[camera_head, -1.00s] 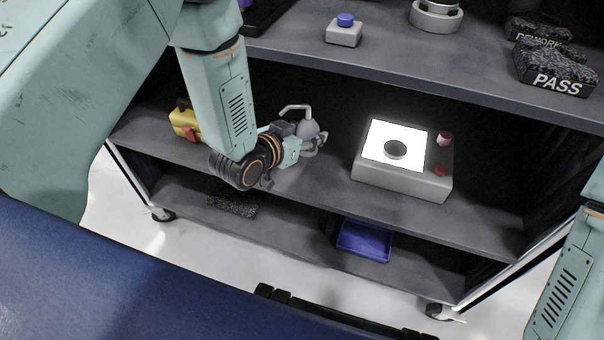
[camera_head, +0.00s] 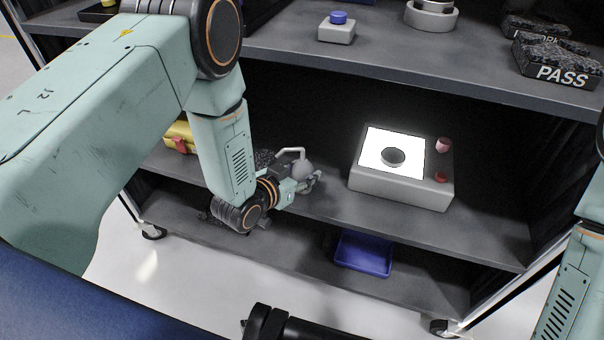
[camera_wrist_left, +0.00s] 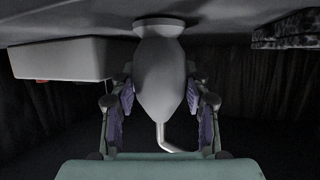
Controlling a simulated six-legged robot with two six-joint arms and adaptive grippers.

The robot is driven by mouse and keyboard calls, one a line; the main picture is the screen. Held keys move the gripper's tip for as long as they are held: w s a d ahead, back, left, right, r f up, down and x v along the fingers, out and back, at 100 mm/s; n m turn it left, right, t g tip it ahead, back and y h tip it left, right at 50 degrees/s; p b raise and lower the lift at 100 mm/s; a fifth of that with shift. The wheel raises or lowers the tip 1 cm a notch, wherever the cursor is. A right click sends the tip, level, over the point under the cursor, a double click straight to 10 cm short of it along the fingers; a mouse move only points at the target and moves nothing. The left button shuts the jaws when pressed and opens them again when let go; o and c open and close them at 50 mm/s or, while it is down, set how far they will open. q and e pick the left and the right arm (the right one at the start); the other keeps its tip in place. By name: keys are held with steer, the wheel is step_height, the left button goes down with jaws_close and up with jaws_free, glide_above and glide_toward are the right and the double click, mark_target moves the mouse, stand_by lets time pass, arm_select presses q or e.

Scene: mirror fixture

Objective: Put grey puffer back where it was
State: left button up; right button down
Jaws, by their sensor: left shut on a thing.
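The grey puffer (camera_head: 304,169) is a rounded grey bulb with a bent pale spout, over the middle shelf, left of the light box. My left gripper (camera_head: 313,182) is shut on it. In the left wrist view the puffer (camera_wrist_left: 161,80) sits between the two purple-padded fingers (camera_wrist_left: 161,98), its flared base at the shelf surface and its spout at the opposite end. I cannot tell whether the base touches the shelf. My right arm shows at the right edge, but its gripper is out of view.
A light box (camera_head: 420,185) with a lit panel and a dark round disc stands to the right on the middle shelf (camera_head: 480,232). A yellow case (camera_head: 181,137) is behind my left arm. A blue tray (camera_head: 364,254) is on the lower shelf. The upper shelf overhangs.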

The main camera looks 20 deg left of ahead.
arm_select(q)
steer(key=shift+f, duration=0.15)
steer(key=o, duration=0.7)
steer(key=shift+r, duration=0.25)
steer(key=p+v, duration=0.4)
steer(key=v, duration=0.8)
steer(key=shift+s, duration=0.1)
steer(key=shift+d+f, duration=0.1)
steer(key=shift+f, duration=0.05)
